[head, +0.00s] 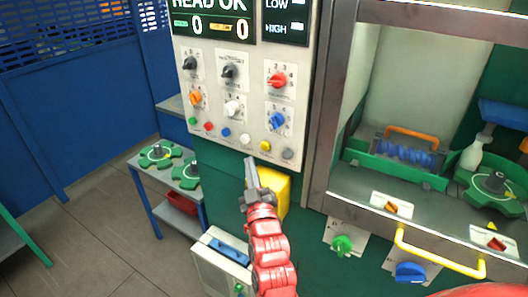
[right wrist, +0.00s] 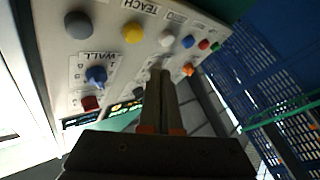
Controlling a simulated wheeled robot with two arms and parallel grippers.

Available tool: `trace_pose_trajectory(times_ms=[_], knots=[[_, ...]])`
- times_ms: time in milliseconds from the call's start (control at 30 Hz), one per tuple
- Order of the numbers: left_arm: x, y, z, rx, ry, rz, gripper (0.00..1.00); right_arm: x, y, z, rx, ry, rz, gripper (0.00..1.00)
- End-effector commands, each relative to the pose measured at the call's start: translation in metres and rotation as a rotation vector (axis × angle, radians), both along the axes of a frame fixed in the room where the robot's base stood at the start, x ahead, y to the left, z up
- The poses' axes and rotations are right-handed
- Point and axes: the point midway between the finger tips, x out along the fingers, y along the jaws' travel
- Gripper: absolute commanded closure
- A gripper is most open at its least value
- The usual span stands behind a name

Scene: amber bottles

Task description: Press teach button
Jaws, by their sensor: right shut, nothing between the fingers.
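The control panel (head: 214,90) carries a bottom row of round buttons: green, red, blue, white, yellow and grey. The yellow button (head: 265,146) is second from the right in that row. In the right wrist view the yellow button (right wrist: 132,32) sits beside an upside-down TEACH label (right wrist: 145,5). The white button (head: 245,139) is next to it, and also shows in the right wrist view (right wrist: 166,38). My right gripper (head: 251,163) is shut and empty, its tips just below the button row. I cannot tell whether they touch the panel. My left gripper is not in view.
Several knobs (head: 277,80) stand out above the buttons. A yellow box (head: 275,187) is below the panel, behind my right gripper. A metal-framed cabinet (head: 318,120) stands close on the right, with a yellow handle (head: 440,257). A shelf (head: 160,183) with green parts is at left.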

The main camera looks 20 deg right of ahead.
Motion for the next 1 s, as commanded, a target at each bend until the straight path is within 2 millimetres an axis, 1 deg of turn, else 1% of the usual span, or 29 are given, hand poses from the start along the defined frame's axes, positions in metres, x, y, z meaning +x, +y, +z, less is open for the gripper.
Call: trace_pose_trajectory(times_ms=[33,100,200,400,1000], knots=[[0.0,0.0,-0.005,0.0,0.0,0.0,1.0,0.005,-0.007,-0.001,-0.003,-0.003,-0.003,1.0],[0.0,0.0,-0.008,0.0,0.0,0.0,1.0,0.01,-0.014,-0.002,-0.002,-0.002,-0.004,1.0],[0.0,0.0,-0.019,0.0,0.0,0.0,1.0,0.018,-0.022,-0.004,-0.003,-0.002,-0.001,1.0],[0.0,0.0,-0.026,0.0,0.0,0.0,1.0,0.026,-0.032,-0.002,-0.001,0.001,0.001,1.0],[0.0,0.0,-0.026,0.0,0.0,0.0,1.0,0.027,-0.034,-0.001,-0.001,0.002,0.001,1.0]])
